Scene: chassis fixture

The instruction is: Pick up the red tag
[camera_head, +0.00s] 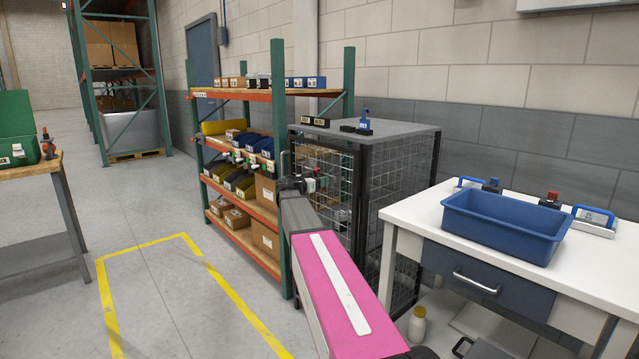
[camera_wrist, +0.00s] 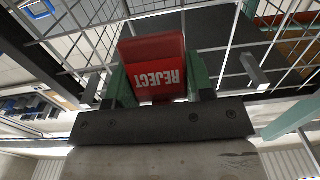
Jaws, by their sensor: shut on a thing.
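The red tag (camera_wrist: 158,88), with white "REJECT" lettering upside down, sits between the green fingers of my gripper (camera_wrist: 158,75) in the wrist view. The fingers are shut on it from both sides. In the head view my gripper (camera_head: 302,184) is at the front of a wire mesh cage (camera_head: 335,172). The tag is too small there to make out clearly. The mesh shows close behind the tag in the wrist view; I cannot tell whether the tag touches it.
A shelf rack (camera_head: 240,93) with bins and boxes stands left of the cage. To the right, a white workbench (camera_head: 405,213) holds a blue tray (camera_head: 500,235) and small blue and red pieces. A bench (camera_head: 35,172) with a green case stands at far left. The floor between is clear.

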